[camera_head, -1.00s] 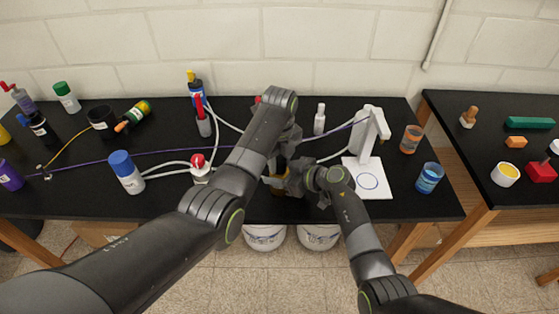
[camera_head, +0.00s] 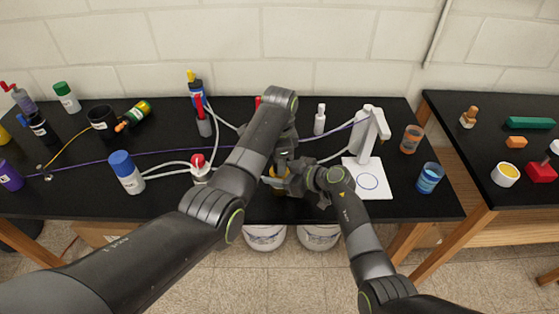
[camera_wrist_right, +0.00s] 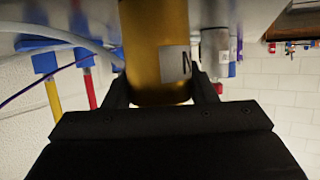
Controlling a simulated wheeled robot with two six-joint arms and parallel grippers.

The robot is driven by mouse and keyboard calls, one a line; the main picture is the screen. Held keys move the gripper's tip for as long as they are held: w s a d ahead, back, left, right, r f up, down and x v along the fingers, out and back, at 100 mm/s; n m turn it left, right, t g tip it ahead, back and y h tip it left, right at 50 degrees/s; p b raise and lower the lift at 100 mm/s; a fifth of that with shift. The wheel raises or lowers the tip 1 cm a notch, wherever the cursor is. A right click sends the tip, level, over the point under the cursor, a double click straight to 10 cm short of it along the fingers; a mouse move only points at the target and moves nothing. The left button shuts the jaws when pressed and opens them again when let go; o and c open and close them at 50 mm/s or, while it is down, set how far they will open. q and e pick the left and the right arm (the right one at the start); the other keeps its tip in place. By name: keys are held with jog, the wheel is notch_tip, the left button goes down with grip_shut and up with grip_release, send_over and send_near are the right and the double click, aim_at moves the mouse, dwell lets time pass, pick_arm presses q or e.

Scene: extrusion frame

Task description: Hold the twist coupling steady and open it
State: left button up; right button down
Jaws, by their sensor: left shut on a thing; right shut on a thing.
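The twist coupling is a gold cylinder (camera_wrist_right: 155,45) with a pale label, filling the middle of the right wrist view. In the head view only a small yellow part of it (camera_head: 277,172) shows between my grippers, near the table's front edge. My right gripper (camera_wrist_right: 162,88) is shut around the gold cylinder, one finger on each side; it also shows in the head view (camera_head: 288,184). My left gripper (camera_head: 284,150) is just above and behind, pointing down, shut on the coupling's upper part, which my arm and fingers mostly hide.
The black table (camera_head: 95,195) carries a blue-capped bottle (camera_head: 126,172) and a red-topped flask (camera_head: 200,170) at left. A white stand (camera_head: 368,135), a white sheet (camera_head: 367,182) and a blue cup (camera_head: 429,178) are at right. Tubes run behind my grippers.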

pick_arm(q)
jog(key=o, duration=1.1)
jog(key=shift+c, duration=0.2)
jog(key=shift+r, duration=0.1)
